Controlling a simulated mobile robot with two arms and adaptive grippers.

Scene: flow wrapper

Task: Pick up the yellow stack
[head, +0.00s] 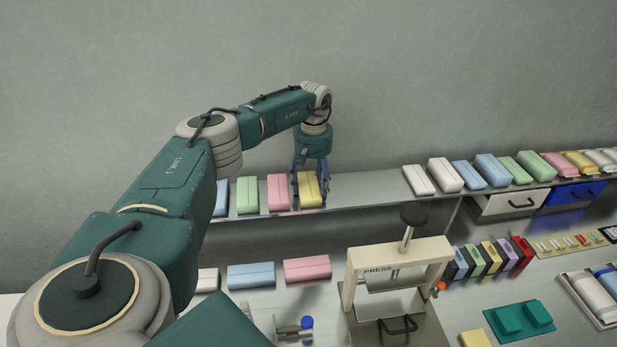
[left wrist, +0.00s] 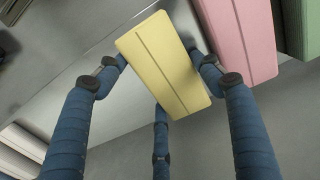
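The yellow stack (head: 309,190) is a long block with a groove along its top, on the back shelf at the right end of a row. My left gripper (head: 311,182) points down over it with blue fingers on either side. In the left wrist view, the yellow stack (left wrist: 165,65) lies between the fingertips of my left gripper (left wrist: 158,60), turned at a slant to them. A third finger is near its lower edge. The fingertips are very close to its sides; I cannot tell whether they press on it. My right gripper is not in view.
A pink stack (head: 278,192) stands close to the left of the yellow one, then a green stack (head: 247,195). The shelf right of the yellow stack is bare up to a white stack (head: 419,180). A press (head: 398,262) stands in front, below the shelf.

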